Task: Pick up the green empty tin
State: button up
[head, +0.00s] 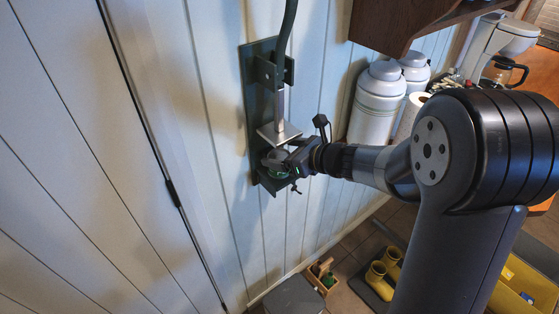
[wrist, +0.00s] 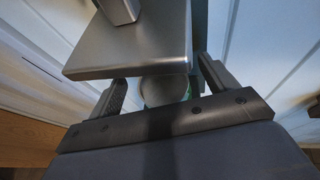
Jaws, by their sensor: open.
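The tin (wrist: 163,90) shows in the wrist view as a pale grey round shape with a little green at its edges. It sits between the two fingers of my gripper (wrist: 161,72), just below a metal press plate (wrist: 150,45) that hides part of it. In the head view the tin (head: 273,157) is mostly hidden behind my gripper (head: 284,164), under the same plate (head: 279,134). My fingers are open, one on each side of the tin. I cannot tell whether either finger touches it.
The press has a dark backing plate (head: 259,92) fixed to the pale panelled wall, with a lever rising from it. White canisters (head: 377,101) stand to the right under a wooden cabinet (head: 398,20). Below are a grey bin (head: 293,297), a wooden box (head: 322,275) and yellow boots (head: 379,280).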

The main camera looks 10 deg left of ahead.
jog(key=shift+x, duration=0.85)
jog(key=c, duration=1.1)
jog(key=shift+r, duration=0.25)
jog(key=shift+c, duration=0.2)
jog(key=shift+s+d+b, duration=0.2)
jog(key=shift+d+b, duration=0.15)
jog(key=shift+s+d, duration=0.3)
jog(key=shift+d, duration=0.3)
jog(key=c, duration=0.6)
jog(key=s+d+b, duration=0.1)
jog(key=s+d, duration=0.1)
jog(key=d, duration=0.2)
jog(key=s+d, duration=0.2)
jog(key=d, duration=0.2)
jog(key=s+d+b, duration=0.1)
jog(key=s+d, duration=0.2)
jog(key=d, duration=0.1)
jog(key=shift+d+b, duration=0.3)
jog(key=shift+d, duration=0.05)
grip_shut()
jog(key=shift+s+d+r, duration=0.1)
jog(key=shift+s+d, duration=0.3)
jog(key=shift+d, duration=0.25)
